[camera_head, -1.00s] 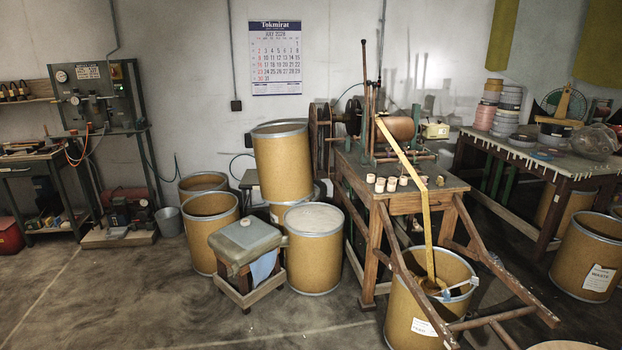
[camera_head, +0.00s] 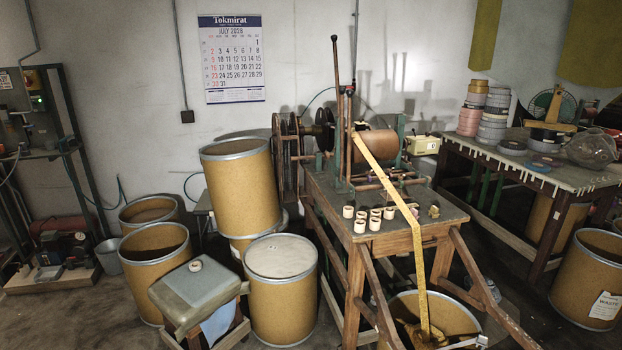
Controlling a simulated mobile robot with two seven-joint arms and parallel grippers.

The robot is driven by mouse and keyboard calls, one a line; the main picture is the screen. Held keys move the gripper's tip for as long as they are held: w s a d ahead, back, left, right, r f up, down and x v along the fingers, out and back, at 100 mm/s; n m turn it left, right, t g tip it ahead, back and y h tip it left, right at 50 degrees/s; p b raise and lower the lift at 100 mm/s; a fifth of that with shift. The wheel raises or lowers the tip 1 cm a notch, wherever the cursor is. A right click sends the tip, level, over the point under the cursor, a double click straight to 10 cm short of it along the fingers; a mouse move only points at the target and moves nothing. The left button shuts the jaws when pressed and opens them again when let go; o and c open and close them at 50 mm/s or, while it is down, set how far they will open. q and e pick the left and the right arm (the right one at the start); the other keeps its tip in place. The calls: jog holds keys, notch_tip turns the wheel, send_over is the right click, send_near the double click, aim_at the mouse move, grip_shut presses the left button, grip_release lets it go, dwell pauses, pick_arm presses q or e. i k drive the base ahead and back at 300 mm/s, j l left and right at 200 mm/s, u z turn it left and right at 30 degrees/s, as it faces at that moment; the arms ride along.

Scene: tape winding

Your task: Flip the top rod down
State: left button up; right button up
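The tape winding machine stands on a wooden table (camera_head: 405,240) right of centre. A thin dark rod (camera_head: 336,75) rises upright above the machine, its dark tip well above the copper-coloured roller (camera_head: 376,146). A second, brownish upright rod (camera_head: 349,125) stands beside it. Which of them is the top rod I cannot tell for certain. A yellow tape (camera_head: 400,205) runs from the machine down into a barrel (camera_head: 440,312) in front. Neither of my grippers is in view.
Several small white cores (camera_head: 375,223) stand on the table. Tan barrels (camera_head: 240,187) and a padded stool (camera_head: 195,290) stand to the left. A side table (camera_head: 560,180) with stacked tape rolls is at the right. Slanted wooden legs (camera_head: 494,292) jut forward.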

aim_at(333, 38)
jog(key=i+l, duration=0.5)
jog(key=i+j+u, duration=0.35)
jog(key=i, duration=0.9)
jog(key=i+l+u, duration=0.3)
jog(key=i, duration=0.9)
jog(key=i+j, duration=0.05)
jog(key=j, duration=0.05)
